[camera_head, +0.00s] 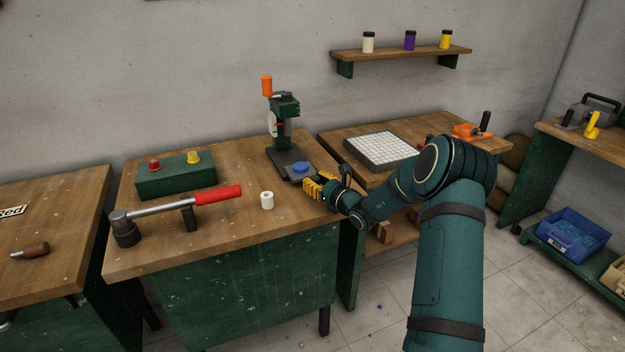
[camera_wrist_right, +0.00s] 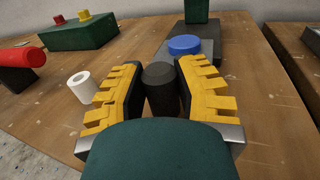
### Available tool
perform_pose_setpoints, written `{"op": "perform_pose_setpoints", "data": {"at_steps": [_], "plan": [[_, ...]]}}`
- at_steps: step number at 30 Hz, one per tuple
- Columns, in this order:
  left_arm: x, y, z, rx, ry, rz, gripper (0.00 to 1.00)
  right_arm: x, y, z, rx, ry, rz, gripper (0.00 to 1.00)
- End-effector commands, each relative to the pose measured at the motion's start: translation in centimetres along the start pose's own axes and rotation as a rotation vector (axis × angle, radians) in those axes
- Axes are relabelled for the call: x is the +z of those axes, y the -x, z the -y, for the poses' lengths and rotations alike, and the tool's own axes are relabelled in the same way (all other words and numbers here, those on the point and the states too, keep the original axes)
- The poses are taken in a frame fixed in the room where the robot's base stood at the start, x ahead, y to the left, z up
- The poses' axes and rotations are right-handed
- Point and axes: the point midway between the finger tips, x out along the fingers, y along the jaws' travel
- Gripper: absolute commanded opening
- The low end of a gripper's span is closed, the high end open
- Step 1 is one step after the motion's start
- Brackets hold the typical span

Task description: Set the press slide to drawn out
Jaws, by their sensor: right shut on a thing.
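The green press (camera_head: 285,108) with an orange-handled lever stands at the back right of the middle bench. Its dark base (camera_head: 283,155) reaches forward, and a blue disc (camera_head: 300,169) sits at the front end, in front of the column rather than under the ram. The blue disc also shows in the right wrist view (camera_wrist_right: 184,44). My right gripper (camera_head: 313,189) is at this front end, shut on a dark cylindrical knob (camera_wrist_right: 160,88) that stands between its yellow fingers. The joint between knob and slide is hidden. My left gripper is not in view.
A red-handled lever tool (camera_head: 190,202) and a green button box (camera_head: 176,175) lie farther left. A white tiled sheet (camera_head: 380,149) is on the right bench. The bench front is mostly clear.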

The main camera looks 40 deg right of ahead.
Motion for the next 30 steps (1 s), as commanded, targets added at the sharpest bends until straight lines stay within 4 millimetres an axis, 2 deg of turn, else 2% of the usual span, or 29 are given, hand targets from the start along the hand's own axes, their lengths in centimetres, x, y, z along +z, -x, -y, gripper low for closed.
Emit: {"op": "perform_pose_setpoints", "data": {"at_steps": [4, 14, 15, 17, 26, 30], "plan": [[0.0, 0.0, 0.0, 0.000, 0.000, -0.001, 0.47, 0.0, 0.8, -0.3, 0.000, -0.001, -0.001, 0.00], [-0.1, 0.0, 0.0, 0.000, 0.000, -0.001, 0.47, -0.1, 0.9, -0.4, 0.001, -0.001, -0.003, 0.00], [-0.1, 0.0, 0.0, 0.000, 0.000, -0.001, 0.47, -0.1, 0.9, -0.4, 0.001, -0.001, -0.003, 0.42], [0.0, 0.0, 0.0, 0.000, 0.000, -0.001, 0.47, -0.1, 0.9, -0.3, 0.001, -0.001, -0.002, 0.62], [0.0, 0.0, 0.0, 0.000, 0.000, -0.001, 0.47, 0.0, 0.9, -0.3, 0.000, 0.000, 0.000, 0.62], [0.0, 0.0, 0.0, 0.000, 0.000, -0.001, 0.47, 0.0, 1.8, -0.2, -0.001, -0.001, -0.002, 0.62]]}}
